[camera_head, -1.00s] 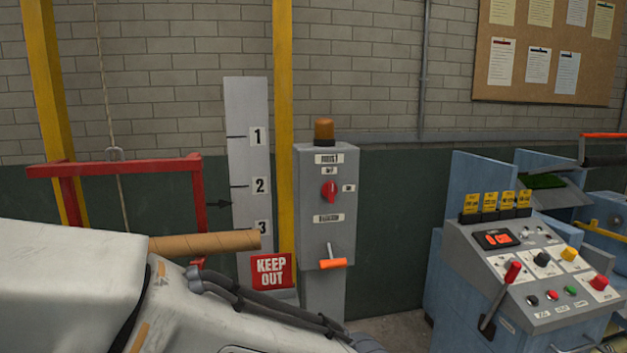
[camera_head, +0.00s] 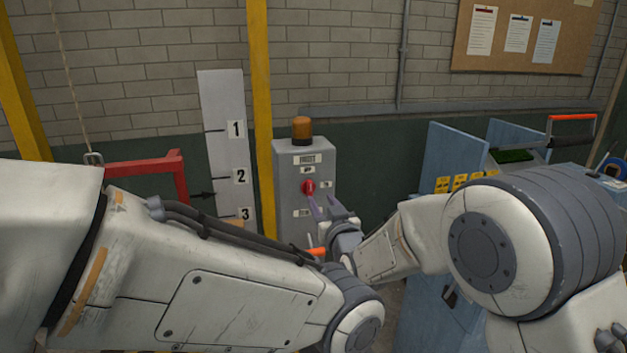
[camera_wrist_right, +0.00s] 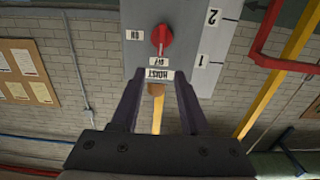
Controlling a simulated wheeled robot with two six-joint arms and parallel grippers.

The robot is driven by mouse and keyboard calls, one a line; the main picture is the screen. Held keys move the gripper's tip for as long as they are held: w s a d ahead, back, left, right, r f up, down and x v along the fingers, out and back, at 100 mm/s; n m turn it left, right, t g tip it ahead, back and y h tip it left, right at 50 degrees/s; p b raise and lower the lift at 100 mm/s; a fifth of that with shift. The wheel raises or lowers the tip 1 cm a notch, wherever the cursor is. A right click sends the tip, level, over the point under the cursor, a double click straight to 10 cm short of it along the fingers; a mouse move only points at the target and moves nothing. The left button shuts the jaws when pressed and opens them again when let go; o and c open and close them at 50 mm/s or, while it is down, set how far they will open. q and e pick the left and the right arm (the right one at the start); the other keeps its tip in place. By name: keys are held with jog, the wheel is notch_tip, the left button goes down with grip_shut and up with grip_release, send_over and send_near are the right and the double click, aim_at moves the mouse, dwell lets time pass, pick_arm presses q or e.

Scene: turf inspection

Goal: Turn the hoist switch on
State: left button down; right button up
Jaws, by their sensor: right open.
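The hoist switch is a red rotary knob (camera_head: 308,187) on a grey control box (camera_head: 290,165) against the wall. In the wrist view, which is upside down, the knob (camera_wrist_right: 162,37) appears to point at the OFF label (camera_wrist_right: 160,61). The ON label (camera_wrist_right: 135,35) is off to one side. My right gripper (camera_head: 326,204) is open and empty, just in front of the box by the knob. In the wrist view the jaws (camera_wrist_right: 155,82) frame the HOIST label and the knob lies beyond their tips, apparently untouched. My left arm crosses the foreground; its gripper is out of view.
An orange lamp (camera_head: 302,128) tops the box. An orange-handled lever (camera_head: 316,251) sits low on it, partly hidden by my arm. A yellow post (camera_head: 259,120) and numbered board (camera_head: 224,140) stand left.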

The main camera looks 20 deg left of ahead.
aim_at(311, 184)
jog(key=p+x, duration=0.4)
jog(key=x, duration=0.4)
jog(key=shift+w+a, duration=0.4)
jog(key=shift+w, duration=0.1)
jog(key=shift+c, duration=0.3)
grip_shut()
